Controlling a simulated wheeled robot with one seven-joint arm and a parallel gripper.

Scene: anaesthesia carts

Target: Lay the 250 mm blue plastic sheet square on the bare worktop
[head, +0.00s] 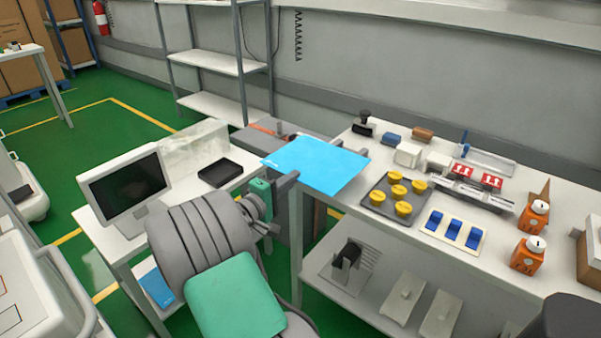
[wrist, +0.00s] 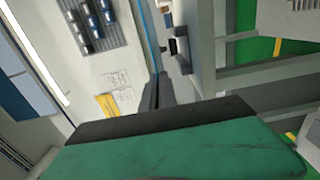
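The bright blue plastic sheet (head: 316,165) is flat and roughly level in the head view. It is over the gap between the left desk and the left end of the right bench. My gripper (head: 284,184) is shut on its near left edge. In the wrist view the sheet (wrist: 152,40) shows almost edge-on as a thin blue strip running up from my fingers (wrist: 153,95).
The right bench holds a dark tray (head: 370,204) of yellow round parts, a pale tray (head: 431,233) of blue parts, white boxes (head: 408,155) and orange bottles (head: 527,254). The left desk holds a monitor (head: 128,188) and black tray (head: 219,173). Shelving (head: 218,62) stands behind.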

